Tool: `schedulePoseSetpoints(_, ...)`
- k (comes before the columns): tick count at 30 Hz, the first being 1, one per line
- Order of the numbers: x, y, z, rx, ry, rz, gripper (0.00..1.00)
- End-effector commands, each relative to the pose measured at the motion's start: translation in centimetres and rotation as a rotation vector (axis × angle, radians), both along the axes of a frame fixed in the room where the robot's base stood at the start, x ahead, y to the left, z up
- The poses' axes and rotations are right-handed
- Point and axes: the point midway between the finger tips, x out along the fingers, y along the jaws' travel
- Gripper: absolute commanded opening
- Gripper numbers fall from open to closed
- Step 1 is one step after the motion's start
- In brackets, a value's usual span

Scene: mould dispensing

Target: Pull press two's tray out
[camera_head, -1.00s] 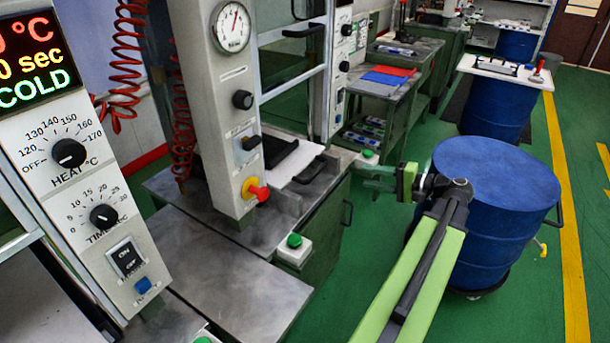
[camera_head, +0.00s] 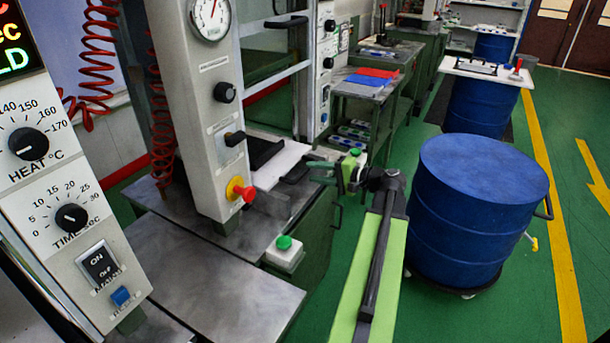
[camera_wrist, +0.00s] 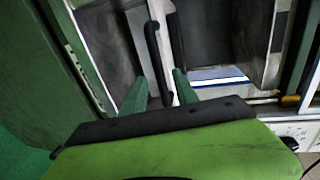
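Press two's tray (camera_head: 280,167) shows in the head view as a flat white plate on the press bench, with a dark handle (camera_head: 297,169) at its right end. My gripper (camera_head: 314,172) is at this handle, at the right edge of the bench. In the wrist view its two green fingers (camera_wrist: 162,75) are apart, with the lower end of a black bar (camera_wrist: 157,60) showing between them. I cannot tell whether they touch it. A second black bar (camera_wrist: 176,45) lies close beside it. A strip of the white plate (camera_wrist: 160,14) shows between the bars.
The press column (camera_head: 200,110) with gauge and red-yellow knob stands left of the tray. A green button box (camera_head: 284,253) sits at the bench edge. A blue drum (camera_head: 480,205) stands close right of my arm.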

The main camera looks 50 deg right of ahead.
Motion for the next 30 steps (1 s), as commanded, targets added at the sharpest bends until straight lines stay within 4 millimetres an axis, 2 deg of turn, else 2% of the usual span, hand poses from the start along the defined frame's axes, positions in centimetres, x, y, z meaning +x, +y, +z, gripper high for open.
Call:
schedulePoseSetpoints(1,1.1,0.3,-0.5,0.0,0.0,0.002,0.36)
schedulePoseSetpoints(6,3.3,0.8,-0.8,0.0,0.0,0.001,0.36)
schedulePoseSetpoints(17,4.0,1.0,-0.8,0.0,0.0,-0.001,0.36)
schedulePoseSetpoints(25,4.0,1.0,-0.8,0.0,0.0,-0.001,0.02)
schedulePoseSetpoints(30,4.0,0.9,-0.8,0.0,0.0,-0.001,0.0)
